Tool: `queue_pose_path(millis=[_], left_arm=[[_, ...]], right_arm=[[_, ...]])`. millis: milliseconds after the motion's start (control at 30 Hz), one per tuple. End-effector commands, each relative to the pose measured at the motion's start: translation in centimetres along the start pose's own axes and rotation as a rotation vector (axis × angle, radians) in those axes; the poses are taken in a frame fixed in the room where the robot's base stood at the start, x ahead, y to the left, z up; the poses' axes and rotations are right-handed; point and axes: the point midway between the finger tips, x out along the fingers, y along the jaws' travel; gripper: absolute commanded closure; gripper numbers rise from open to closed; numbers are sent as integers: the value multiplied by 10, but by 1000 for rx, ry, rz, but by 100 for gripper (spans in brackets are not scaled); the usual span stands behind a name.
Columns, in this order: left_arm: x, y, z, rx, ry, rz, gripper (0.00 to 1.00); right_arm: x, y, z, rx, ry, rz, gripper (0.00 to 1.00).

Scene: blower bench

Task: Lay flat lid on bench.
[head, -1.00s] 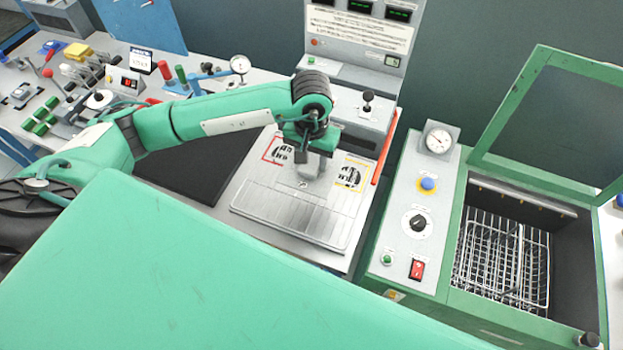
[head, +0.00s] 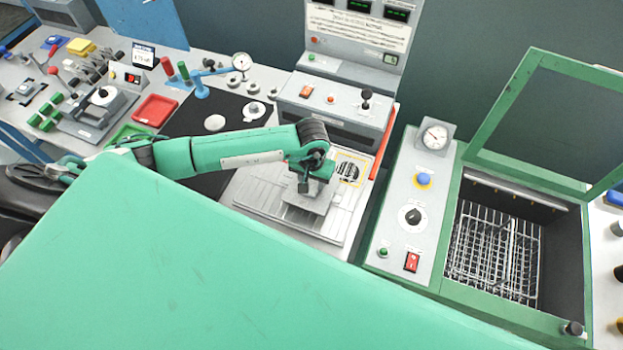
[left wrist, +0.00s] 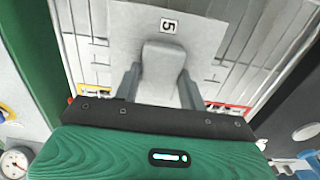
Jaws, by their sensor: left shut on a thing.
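The flat lid (head: 318,203) is a thin light-grey plate with a block handle, over the slotted metal panel (head: 270,205) on the bench. In the left wrist view, the lid (left wrist: 205,30) carries a white tag marked 5. My left gripper (head: 307,183) points down over it. In the left wrist view, the gripper (left wrist: 160,80) has its two fingers on either side of the grey handle, shut on it. The gripper hides part of the lid, and I cannot tell whether the lid touches the panel. My right gripper is not in view.
A grey console (head: 335,105) stands behind the panel, with a red bar (head: 385,142) at its side. A black mat (head: 228,110) lies left, with small round parts on it. A green-framed machine with a wire basket (head: 495,250) stands open at right.

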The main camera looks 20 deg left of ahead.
Motion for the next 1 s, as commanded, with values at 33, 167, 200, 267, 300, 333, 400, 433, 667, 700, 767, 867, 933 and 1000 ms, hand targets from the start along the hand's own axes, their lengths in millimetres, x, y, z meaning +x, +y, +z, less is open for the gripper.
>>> queue_pose_path(millis=[33,167,200,267,300,333,400,433,667,700,767,867,933,1000], left_arm=[[0,0,0,0,1,0,85],[4,0,0,0,1,0,85],[3,0,0,0,0,0,55],[2,0,0,0,0,0,43],[2,0,0,0,0,0,37],[2,0,0,0,0,0,37],[2,0,0,0,0,0,37],[2,0,0,0,0,0,37],[-1,0,0,0,0,0,37],[-3,0,0,0,-1,0,37],[-7,0,-1,1,4,1,37],[-23,0,-2,2,6,0,37],[-38,0,-2,3,8,1,37],[-54,0,-2,2,7,1,37]], right_arm=[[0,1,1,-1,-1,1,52],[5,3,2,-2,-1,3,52],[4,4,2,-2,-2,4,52],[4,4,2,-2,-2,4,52],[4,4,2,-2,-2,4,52],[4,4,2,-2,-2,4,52],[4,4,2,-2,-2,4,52],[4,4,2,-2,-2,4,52],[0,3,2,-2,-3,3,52],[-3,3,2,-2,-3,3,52],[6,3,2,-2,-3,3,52],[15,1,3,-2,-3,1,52],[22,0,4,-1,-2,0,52],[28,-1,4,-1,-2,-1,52]])
